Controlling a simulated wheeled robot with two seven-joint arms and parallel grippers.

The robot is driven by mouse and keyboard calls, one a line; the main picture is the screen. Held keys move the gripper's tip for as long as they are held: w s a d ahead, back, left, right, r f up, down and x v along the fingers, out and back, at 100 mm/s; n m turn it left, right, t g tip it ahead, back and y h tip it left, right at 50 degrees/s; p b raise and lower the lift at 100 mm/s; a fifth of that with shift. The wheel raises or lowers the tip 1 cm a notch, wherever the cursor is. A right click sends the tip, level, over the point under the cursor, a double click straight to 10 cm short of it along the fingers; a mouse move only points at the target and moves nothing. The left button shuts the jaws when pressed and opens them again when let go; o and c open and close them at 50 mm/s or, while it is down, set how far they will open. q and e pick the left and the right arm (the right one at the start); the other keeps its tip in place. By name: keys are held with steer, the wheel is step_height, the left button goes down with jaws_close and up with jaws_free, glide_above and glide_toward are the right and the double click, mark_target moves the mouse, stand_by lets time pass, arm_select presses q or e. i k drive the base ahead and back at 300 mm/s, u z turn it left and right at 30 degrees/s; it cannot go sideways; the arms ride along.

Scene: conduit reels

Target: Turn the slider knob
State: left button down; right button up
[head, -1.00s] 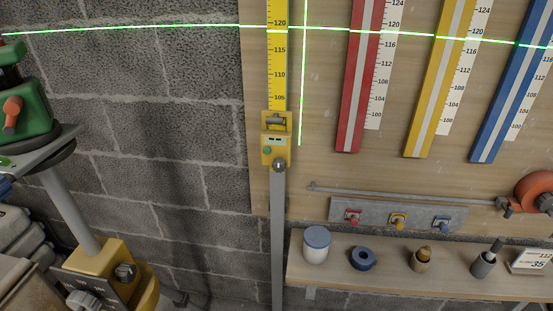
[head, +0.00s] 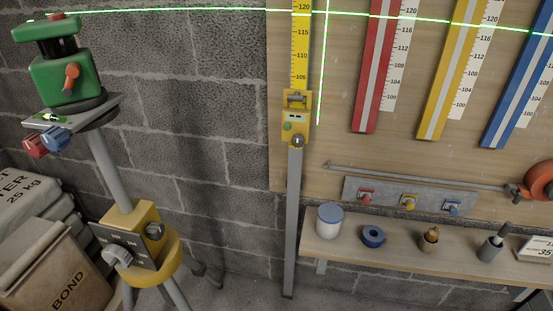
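A yellow slider box (head: 296,117) sits on the vertical staff (head: 293,225) with a yellow scale strip (head: 301,50) above. The box has a green button, a small display and a bubble-vial-like piece at its top. A small dark round knob (head: 298,141), which looks like the slider knob, is at its lower edge. The scale shows marks from 105 to 120 above the box. Neither of my grippers is in the head view, and nothing touches the knob.
At left, a green laser level (head: 60,75) with an orange knob stands on a tripod (head: 112,175) with a yellow knobbed box (head: 130,240). Bags (head: 55,265) lie lower left. A shelf (head: 400,250) with a jar (head: 329,219) and small items runs right of the staff.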

mark_target(298, 141)
steer(key=u, duration=0.3)
steer(key=k, duration=0.9)
steer(key=u, duration=1.5)
steer(key=i, duration=0.95)
steer(key=z, duration=0.65)
steer(key=i, duration=0.9)
steer(key=z, duration=1.05)
